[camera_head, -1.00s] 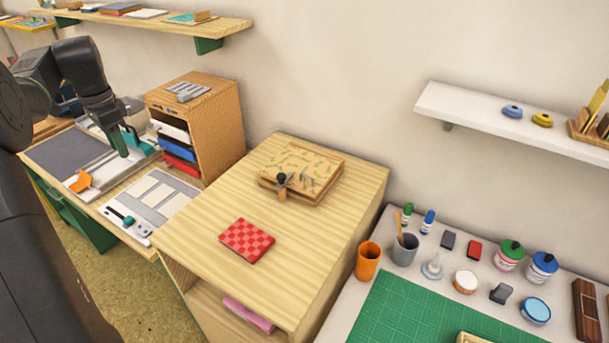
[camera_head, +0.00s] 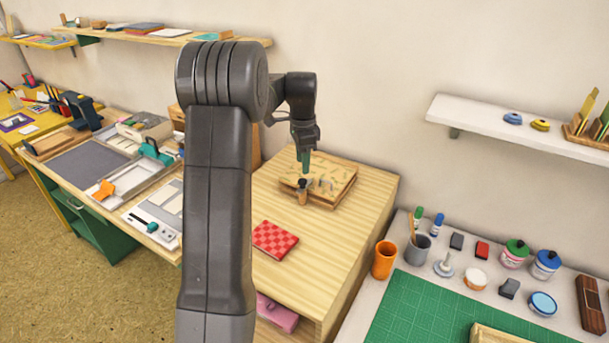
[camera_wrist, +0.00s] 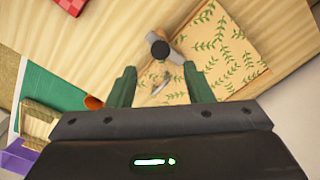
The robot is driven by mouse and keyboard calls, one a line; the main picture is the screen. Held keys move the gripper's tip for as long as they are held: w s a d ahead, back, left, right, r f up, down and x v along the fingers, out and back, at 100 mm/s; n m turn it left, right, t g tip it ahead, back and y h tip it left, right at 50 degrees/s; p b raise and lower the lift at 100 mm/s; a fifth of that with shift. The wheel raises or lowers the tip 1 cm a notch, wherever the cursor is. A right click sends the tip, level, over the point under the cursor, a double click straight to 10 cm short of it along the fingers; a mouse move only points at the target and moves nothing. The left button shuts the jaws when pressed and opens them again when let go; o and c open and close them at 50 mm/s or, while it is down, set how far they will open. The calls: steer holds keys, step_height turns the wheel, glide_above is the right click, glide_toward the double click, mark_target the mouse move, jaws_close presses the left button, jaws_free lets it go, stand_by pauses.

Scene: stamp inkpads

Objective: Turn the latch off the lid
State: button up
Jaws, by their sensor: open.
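A flat wooden box with a leaf-patterned lid (camera_head: 335,183) sits on the light wood cabinet top. It also shows in the wrist view (camera_wrist: 228,50). The latch (camera_head: 302,190) is at the box's near edge. My gripper (camera_head: 306,165) is above the lid, just behind the latch in the head view. In the wrist view my gripper (camera_wrist: 160,75) has its green fingers apart and empty, with the knob beyond the tips, roughly between them. Contact cannot be told.
A red checkered pad (camera_head: 274,239) lies on the cabinet top (camera_head: 345,235) in front of the box. Several cups, bottles and jars stand on the right table with an orange cup (camera_head: 384,259) and green mat (camera_head: 430,315). A white shelf (camera_head: 470,120) hangs above.

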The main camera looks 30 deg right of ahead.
mark_target(303, 180)
step_height(303, 180, down, 6)
steer(key=shift+f+p, duration=0.1)
steer(key=shift+p, duration=0.25)
steer(key=shift+c, duration=0.5)
steer(key=c, duration=0.9)
